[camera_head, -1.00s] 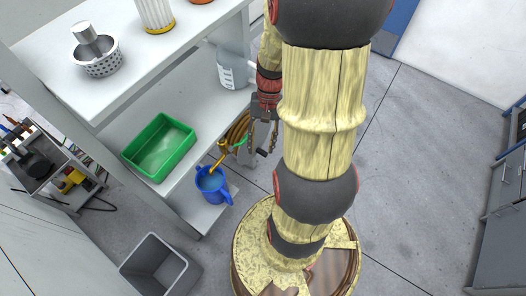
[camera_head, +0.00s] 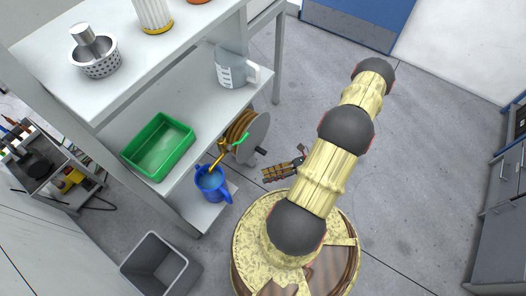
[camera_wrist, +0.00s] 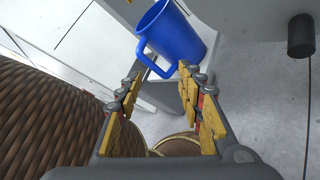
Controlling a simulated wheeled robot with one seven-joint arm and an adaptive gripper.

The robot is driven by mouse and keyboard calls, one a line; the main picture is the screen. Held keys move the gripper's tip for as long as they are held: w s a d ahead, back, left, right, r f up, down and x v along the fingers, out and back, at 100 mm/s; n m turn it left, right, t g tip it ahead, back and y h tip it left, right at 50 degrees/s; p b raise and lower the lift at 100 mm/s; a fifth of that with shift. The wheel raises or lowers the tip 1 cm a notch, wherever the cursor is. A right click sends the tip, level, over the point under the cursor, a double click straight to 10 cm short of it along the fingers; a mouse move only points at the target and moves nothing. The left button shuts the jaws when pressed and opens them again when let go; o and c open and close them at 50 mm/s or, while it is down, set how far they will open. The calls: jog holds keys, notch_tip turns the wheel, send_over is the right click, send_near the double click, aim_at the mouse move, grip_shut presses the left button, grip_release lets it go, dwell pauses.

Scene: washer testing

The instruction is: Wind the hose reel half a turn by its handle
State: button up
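The hose reel (camera_head: 257,135) stands by the front edge of the lower shelf in the head view. It has a grey side disc and yellow-brown hose wound on it. Its short dark handle (camera_head: 261,151) sticks out from the disc. A dark cylinder at the upper right of the wrist view looks like this handle (camera_wrist: 300,36). My gripper (camera_head: 268,173) is just below the handle in the head view, apart from it. In the wrist view my gripper (camera_wrist: 160,78) has its fingers spread with nothing between them; the handle is off to the right.
A blue jug (camera_head: 212,186) with a yellow hose end over it stands near the reel; it also shows beyond my fingertips in the wrist view (camera_wrist: 178,35). A green bin (camera_head: 160,147) and a clear measuring jug (camera_head: 232,70) are on the shelf. Floor to the right is clear.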

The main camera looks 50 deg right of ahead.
notch_tip(320, 180, down, 9)
jog(key=w+d+m+t+h, duration=0.25)
jog(key=m+t+h, duration=0.3)
jog(key=m, duration=0.75)
jog(key=m+t+h, duration=0.3)
jog(key=m+h, duration=0.1)
jog(key=m, duration=0.3)
send_near(263, 151)
notch_tip(263, 151, down, 2)
jog(key=w, duration=0.3)
jog(key=shift+w+a+r+m+h+b, duration=0.1)
jog(key=shift+w+m+b, duration=0.25)
jog(key=shift+w, duration=0.85)
jog(key=shift+w+a+r+m+h+b, duration=0.15)
jog(key=shift+w+m, duration=0.3)
jog(key=shift+w, duration=0.8)
jog(key=shift+w+d+r+m+h+b, duration=0.15)
jog(key=shift+w+m, duration=0.25)
jog(key=shift+w, duration=0.8)
jog(key=shift+a+y, duration=0.1)
jog(key=shift+y, duration=0.15)
jog(key=shift+c, duration=0.8)
jog(key=shift+f, duration=0.1)
jog(key=c, duration=0.8)
grip_shut()
